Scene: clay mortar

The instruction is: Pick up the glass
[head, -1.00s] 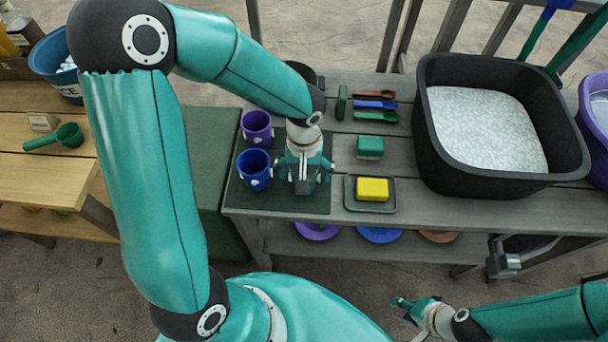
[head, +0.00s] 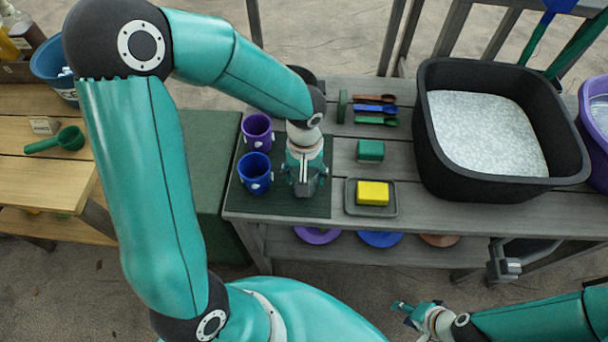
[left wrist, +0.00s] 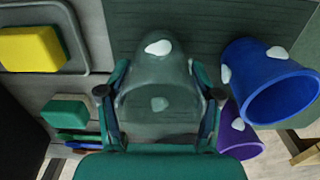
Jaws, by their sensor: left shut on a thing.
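A clear glass with white spots (left wrist: 158,95) stands between the fingers of my left gripper in the left wrist view. My left gripper (left wrist: 160,98) is shut on the glass, one finger on each side. In the head view my left gripper (head: 303,182) is low over the dark green mat (head: 310,208), and the glass is mostly hidden there. My right gripper (head: 408,312) is at the lower right, away from the table, with its fingers apart and empty.
A blue cup (head: 254,175) and a purple cup (head: 257,130) stand close to the left gripper. To its right are a yellow sponge (head: 373,193) on a tray, a green block (head: 370,151), coloured spoons (head: 376,109) and a large black tub (head: 430,130).

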